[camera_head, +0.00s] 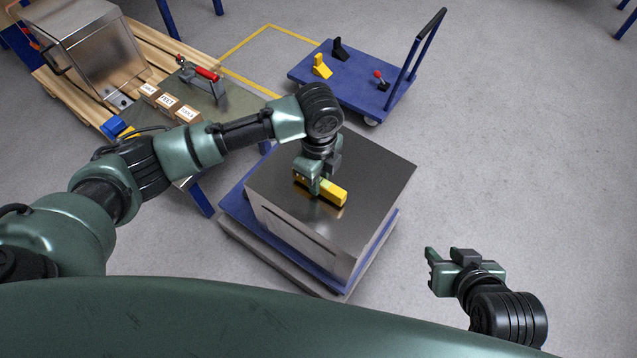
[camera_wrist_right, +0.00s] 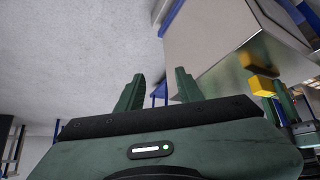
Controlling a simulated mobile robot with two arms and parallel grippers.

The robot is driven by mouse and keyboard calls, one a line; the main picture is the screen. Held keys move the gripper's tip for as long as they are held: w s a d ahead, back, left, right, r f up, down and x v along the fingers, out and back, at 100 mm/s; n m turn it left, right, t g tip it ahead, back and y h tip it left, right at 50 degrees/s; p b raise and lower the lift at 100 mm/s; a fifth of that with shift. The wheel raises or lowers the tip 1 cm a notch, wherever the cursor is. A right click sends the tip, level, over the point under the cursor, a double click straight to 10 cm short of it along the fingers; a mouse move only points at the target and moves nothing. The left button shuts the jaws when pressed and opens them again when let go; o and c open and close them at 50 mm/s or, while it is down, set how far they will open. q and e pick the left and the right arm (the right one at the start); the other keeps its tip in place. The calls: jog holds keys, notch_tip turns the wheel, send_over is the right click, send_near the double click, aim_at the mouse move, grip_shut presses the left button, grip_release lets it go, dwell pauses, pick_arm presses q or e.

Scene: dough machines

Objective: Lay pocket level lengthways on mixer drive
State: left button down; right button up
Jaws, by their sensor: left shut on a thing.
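The yellow pocket level (camera_head: 330,193) is in my left gripper (camera_head: 311,184), which is shut on it near its left end. The level lies roughly flat at the top of the steel box that appears to be the mixer drive (camera_head: 374,162). I cannot tell whether it touches the surface. The level's yellow end (camera_wrist_right: 262,86) also shows at the right of the right wrist view, beside the steel box (camera_wrist_right: 205,32). My right gripper (camera_head: 431,270) is open and empty, apart from the box at the lower right; its two spread fingers (camera_wrist_right: 158,92) show in the wrist view.
The steel box stands on a blue base (camera_head: 234,206). A blue cart (camera_head: 353,86) with small yellow and black parts stands behind. A bench with a red-handled clamp (camera_head: 206,73) and small labelled boxes (camera_head: 167,101) is at left. Floor to the right is clear.

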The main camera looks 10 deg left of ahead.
pick_arm(q)
jog(key=shift+f, duration=0.45)
pick_arm(e)
jog(key=shift+w+a+r+t, duration=0.15)
jog(key=shift+w+r, duration=0.1)
jog(key=shift+w, duration=0.15)
jog(key=shift+w+a+r+t, duration=0.1)
jog(key=shift+w+r+t, duration=0.1)
jog(key=shift+w, duration=0.15)
jog(key=shift+s, duration=0.1)
pick_arm(q)
jog(key=c, duration=1.3)
grip_release()
jog(key=shift+f, duration=0.1)
pick_arm(e)
jog(key=shift+f, duration=0.1)
pick_arm(q)
jog(key=shift+o, duration=0.2)
